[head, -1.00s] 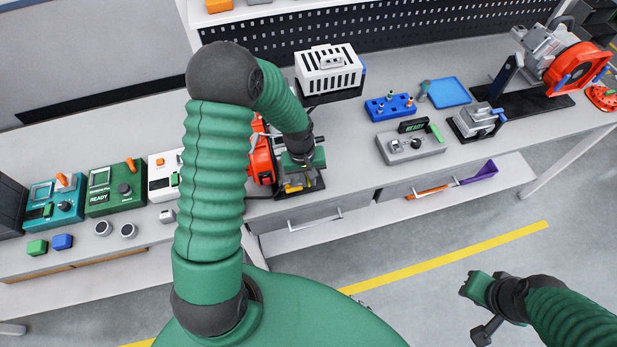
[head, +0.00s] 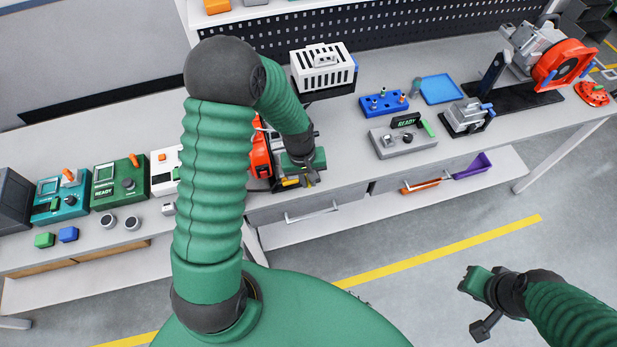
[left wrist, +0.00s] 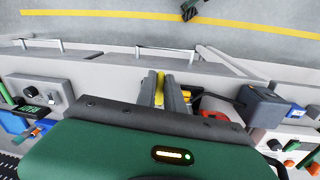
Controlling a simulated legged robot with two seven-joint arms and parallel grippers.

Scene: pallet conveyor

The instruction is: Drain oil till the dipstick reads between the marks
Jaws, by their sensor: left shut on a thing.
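The red-orange engine unit (head: 261,160) sits on the bench behind my left arm, which hides much of it. My left gripper (head: 309,181) is at its right side, near the bench's front edge. In the left wrist view my left gripper (left wrist: 166,88) is shut on a slim yellow piece (left wrist: 160,84), which looks like the dipstick's handle. The dipstick's marks and any oil on it cannot be seen. Another yellow part (head: 290,183) shows low on the engine, beside the gripper. My right gripper (head: 474,284) hangs over the floor, away from the bench; its jaws are unclear.
A grey READY box (head: 404,140), a blue block with pegs (head: 384,103) and a blue tray (head: 441,90) stand to the right. Green (head: 118,186) and teal (head: 60,196) instrument boxes stand left. A drawer handle (head: 312,212) sticks out below the bench edge.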

